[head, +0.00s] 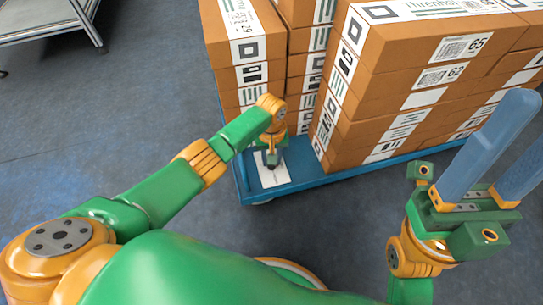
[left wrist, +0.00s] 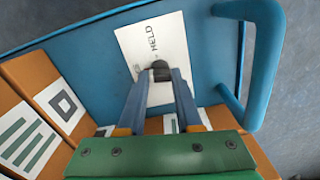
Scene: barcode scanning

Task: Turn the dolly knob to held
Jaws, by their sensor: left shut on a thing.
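The dolly (head: 340,180) is a blue platform stacked with boxes. A white label plate (head: 270,181) lies on its near left corner. In the left wrist view the plate (left wrist: 176,45) shows the word HELD and a second, partly covered word. A small black knob (left wrist: 160,70) stands on the plate. My left gripper (left wrist: 162,75) points down with its blue fingers shut on the knob, one on each side. Which way the knob points cannot be made out. In the head view my left gripper (head: 271,157) hides most of the knob. My right gripper (head: 528,125) is raised, open and empty.
Brown boxes with white labels (head: 400,95) are stacked high on the dolly, close behind my left gripper. A blue handle bar (left wrist: 265,60) rises from the dolly's edge beside the plate. A metal table (head: 45,25) stands far left. The grey floor at left is clear.

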